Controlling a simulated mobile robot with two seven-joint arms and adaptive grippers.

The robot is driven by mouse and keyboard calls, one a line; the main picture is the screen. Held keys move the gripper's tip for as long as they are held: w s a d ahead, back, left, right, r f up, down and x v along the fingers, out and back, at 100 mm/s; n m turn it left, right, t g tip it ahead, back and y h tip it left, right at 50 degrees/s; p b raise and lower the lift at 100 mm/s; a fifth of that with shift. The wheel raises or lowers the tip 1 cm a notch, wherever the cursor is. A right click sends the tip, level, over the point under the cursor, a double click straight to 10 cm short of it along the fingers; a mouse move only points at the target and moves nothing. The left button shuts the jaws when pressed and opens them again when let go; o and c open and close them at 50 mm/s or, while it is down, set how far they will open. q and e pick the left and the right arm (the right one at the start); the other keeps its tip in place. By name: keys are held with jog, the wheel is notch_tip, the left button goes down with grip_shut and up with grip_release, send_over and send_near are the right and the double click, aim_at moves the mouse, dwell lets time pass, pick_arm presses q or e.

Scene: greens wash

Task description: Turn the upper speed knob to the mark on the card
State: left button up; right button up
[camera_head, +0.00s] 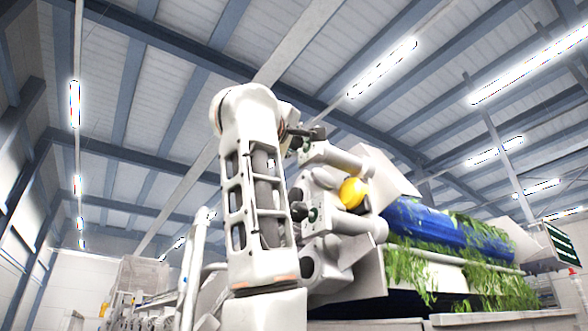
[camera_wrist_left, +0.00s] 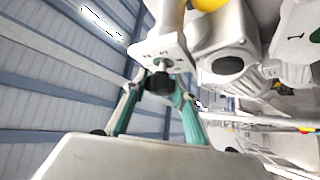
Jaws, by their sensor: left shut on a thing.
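My left gripper (camera_head: 302,133) is at the upper speed knob, in front of the white machine's upper housing in the head view, partly hidden by my arm. In the left wrist view, the gripper's teal fingers (camera_wrist_left: 158,90) are shut on the black upper speed knob (camera_wrist_left: 160,83), one on each side. Behind it is a pale dial plate (camera_wrist_left: 162,58) with small marks too small to read. A lower dark knob (camera_head: 298,211) with a small green dial sits below it in the head view. I cannot make out a card for certain. My right gripper is not in view.
A yellow round part (camera_head: 353,192) sits on the machine between the housings. A blue roller (camera_head: 440,226) draped with greens (camera_head: 480,262) extends right. A dark display board (camera_head: 563,245) stands far right. White rails and equipment (camera_head: 145,302) stand at lower left.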

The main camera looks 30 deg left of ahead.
pick_arm(q)
jog(key=shift+n+g+y, duration=0.3)
jog(key=shift+n+g, duration=0.1)
jog(key=shift+n, duration=0.1)
jog(key=o, duration=1.1)
